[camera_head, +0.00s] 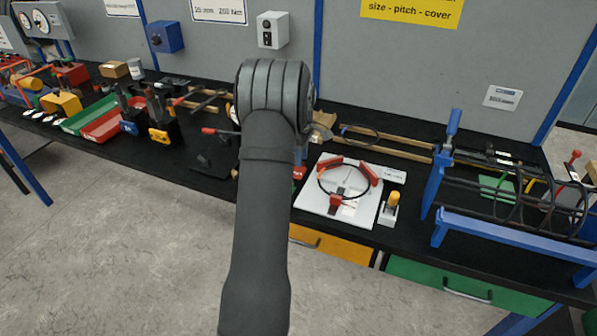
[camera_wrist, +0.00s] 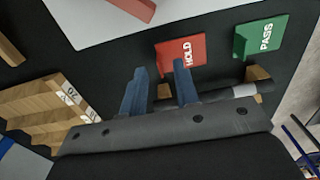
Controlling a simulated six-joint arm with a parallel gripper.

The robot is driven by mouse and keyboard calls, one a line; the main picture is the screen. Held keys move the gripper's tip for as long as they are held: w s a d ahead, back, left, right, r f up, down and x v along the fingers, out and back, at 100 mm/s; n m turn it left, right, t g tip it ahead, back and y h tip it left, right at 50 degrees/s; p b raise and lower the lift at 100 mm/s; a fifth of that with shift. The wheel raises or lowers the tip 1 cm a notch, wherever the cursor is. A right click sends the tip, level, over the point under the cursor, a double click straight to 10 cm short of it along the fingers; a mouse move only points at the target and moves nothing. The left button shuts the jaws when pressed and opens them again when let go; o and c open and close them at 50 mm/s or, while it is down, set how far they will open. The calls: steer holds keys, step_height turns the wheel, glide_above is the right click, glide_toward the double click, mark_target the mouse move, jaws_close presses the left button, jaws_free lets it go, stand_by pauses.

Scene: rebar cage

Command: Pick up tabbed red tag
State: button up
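The red tag (camera_wrist: 180,52) reads "HOLD" and lies on the black bench top in the wrist view, just beyond my fingertips. My gripper (camera_wrist: 160,70) has two blue fingers with an empty gap between them, so it is open. The right finger overlaps the tag's lower edge in the picture; I cannot tell whether they touch. In the head view my arm covers the gripper, and I cannot make out the tag for certain.
A green "PASS" tag (camera_wrist: 261,38) lies right of the red one. A wooden slotted block (camera_wrist: 45,105) is at left. A white board (camera_head: 325,207) with a black ring and red blocks lies right of my arm. A blue-framed rebar cage (camera_head: 500,205) stands farther right.

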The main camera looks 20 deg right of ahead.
steer(key=shift+f, duration=0.8)
jaws_close()
steer(key=shift+r, duration=0.1)
